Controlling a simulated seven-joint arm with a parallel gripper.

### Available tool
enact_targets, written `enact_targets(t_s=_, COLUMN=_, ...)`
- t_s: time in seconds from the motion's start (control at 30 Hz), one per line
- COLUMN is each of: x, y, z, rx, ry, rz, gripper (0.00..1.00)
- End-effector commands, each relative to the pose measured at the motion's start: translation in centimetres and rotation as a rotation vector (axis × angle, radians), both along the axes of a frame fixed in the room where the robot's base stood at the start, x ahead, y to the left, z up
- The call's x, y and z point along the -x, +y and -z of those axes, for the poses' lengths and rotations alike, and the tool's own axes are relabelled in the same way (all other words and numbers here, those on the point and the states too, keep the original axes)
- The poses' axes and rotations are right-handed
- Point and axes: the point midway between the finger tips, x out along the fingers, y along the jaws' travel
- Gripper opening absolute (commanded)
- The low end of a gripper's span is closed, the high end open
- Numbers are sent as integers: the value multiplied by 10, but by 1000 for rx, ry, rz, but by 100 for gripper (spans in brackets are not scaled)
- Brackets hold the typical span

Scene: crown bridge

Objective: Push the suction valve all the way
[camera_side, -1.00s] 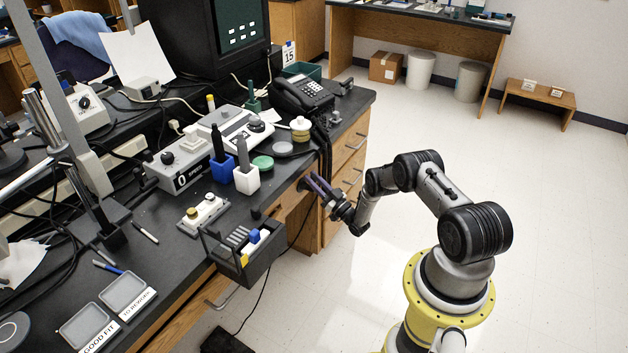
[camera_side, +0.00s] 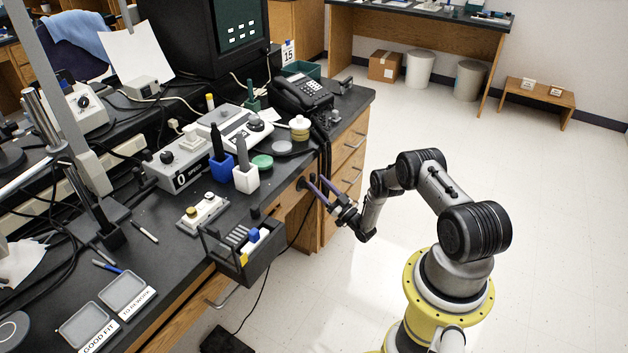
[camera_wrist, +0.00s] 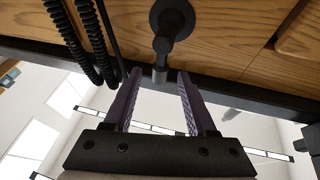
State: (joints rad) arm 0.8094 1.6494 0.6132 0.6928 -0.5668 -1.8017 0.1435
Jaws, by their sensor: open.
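The suction valve (camera_wrist: 171,22) appears to be the black round fitting on the wooden front of the bench in the wrist view. In the side view my gripper (camera_side: 312,183) is at the bench front, below the top edge. A small dark part there (camera_side: 302,184) is probably the valve, partly hidden by the fingers.
Black coiled cords (camera_wrist: 92,42) hang close to the left of the valve in the wrist view. A black open bin (camera_side: 262,262) hangs on the bench front to the left of my gripper. Drawers with handles (camera_side: 350,176) are to the right.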

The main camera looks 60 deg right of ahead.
Motion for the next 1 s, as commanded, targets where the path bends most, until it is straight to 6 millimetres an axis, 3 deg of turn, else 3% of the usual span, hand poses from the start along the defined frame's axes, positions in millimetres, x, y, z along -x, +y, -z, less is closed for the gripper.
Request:
enact_targets(t_s=0.2, x=46, y=9, z=20, rx=-5, ry=3, rz=5, gripper=57)
enact_targets(t_s=0.43, x=82, y=16, z=35, rx=-3, ry=2, rz=3, gripper=57)
enact_targets(t_s=0.63, x=95, y=20, z=40, rx=-1, ry=1, rz=2, gripper=57)
enact_targets(t_s=1.0, x=95, y=20, z=40, rx=0, ry=3, rz=-2, gripper=57)
